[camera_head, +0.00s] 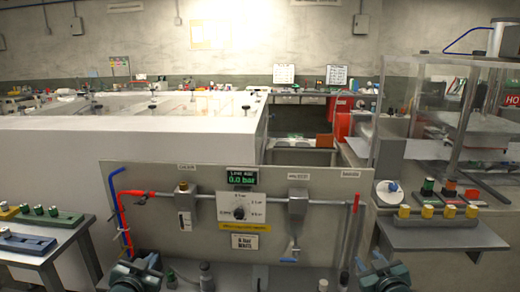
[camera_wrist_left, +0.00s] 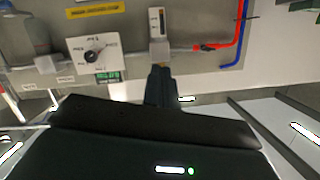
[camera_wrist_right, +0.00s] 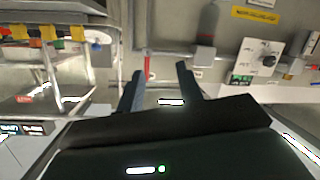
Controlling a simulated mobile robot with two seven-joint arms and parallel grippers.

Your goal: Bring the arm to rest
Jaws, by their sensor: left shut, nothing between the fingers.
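My left gripper (camera_head: 138,270) is at the bottom of the head view, left of centre, in front of the grey panel (camera_head: 150,225). Its dark fingers are together and empty in the left wrist view (camera_wrist_left: 160,82), pointing at the panel. My right gripper (camera_head: 384,270) is at the bottom right of the head view. In the right wrist view its two fingers (camera_wrist_right: 158,82) are spread apart with nothing between them. Most of both arms is out of view.
The panel carries a dial (camera_head: 240,210), a green-lit display (camera_head: 243,177), a red-handled valve (camera_head: 133,194) and a blue hose (camera_head: 115,200). A side table with a blue block (camera_head: 25,242) stands left. A shelf with coloured buttons (camera_head: 440,235) stands right.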

